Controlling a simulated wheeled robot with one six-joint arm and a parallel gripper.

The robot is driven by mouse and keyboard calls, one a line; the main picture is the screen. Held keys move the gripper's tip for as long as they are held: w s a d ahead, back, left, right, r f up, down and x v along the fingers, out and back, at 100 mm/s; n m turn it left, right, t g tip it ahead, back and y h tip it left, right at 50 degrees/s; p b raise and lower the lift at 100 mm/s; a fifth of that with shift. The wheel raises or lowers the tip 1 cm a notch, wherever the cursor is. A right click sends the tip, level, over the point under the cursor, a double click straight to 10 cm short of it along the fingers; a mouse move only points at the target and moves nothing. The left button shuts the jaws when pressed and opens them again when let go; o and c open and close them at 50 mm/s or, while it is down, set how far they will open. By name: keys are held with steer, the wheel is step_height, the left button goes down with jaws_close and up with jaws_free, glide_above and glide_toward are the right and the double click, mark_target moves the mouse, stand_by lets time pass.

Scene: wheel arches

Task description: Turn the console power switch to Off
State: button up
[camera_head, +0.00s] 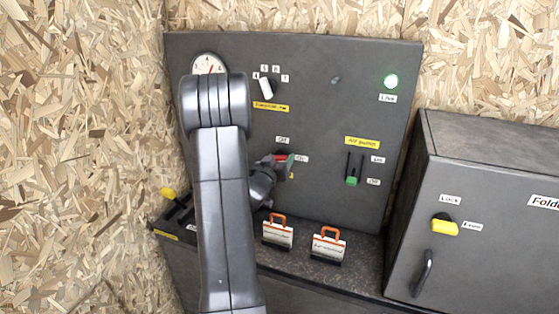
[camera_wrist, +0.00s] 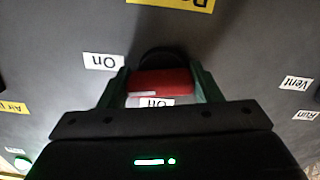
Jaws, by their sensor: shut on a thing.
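The console power switch has a red handle (camera_head: 279,158) on the dark upright panel (camera_head: 330,125). In the wrist view the red handle (camera_wrist: 163,82) sits between my green fingers, in front of a dark round base. My gripper (camera_head: 286,160) is shut on this handle; its fingers (camera_wrist: 163,88) flank it left and right. In the wrist view, which is turned over, the On label (camera_wrist: 102,62) is left of the handle and the Off label (camera_wrist: 157,102) is just beneath it, partly covered. The handle's exact angle is hard to tell.
A white selector (camera_head: 265,87) and a gauge (camera_head: 208,65) are higher up. A lit green lamp (camera_head: 391,81) and a green-tipped lever (camera_head: 351,180) are right. Two orange-handled tags (camera_head: 277,231) (camera_head: 328,244) stand on the ledge below. A grey cabinet (camera_head: 480,160) stands right.

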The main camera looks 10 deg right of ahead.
steer(key=n+p, duration=0.1)
steer(key=n, duration=0.3)
steer(key=shift+r, duration=0.1)
steer(key=n+p, duration=0.1)
steer(key=n, duration=0.3)
steer(key=n+p, duration=0.1)
steer(key=n, duration=0.3)
steer(key=shift+n, duration=0.3)
steer(key=shift+n+p, duration=0.65)
steer(key=shift+n, duration=0.75)
steer(key=shift+a, duration=0.1)
steer(key=o, duration=1)
steer(key=b+v, duration=0.2)
steer(key=v, duration=1.1)
steer(key=shift+s+a+b, duration=0.25)
steer(key=shift+s+b, duration=0.05)
steer(key=shift+b, duration=0.1)
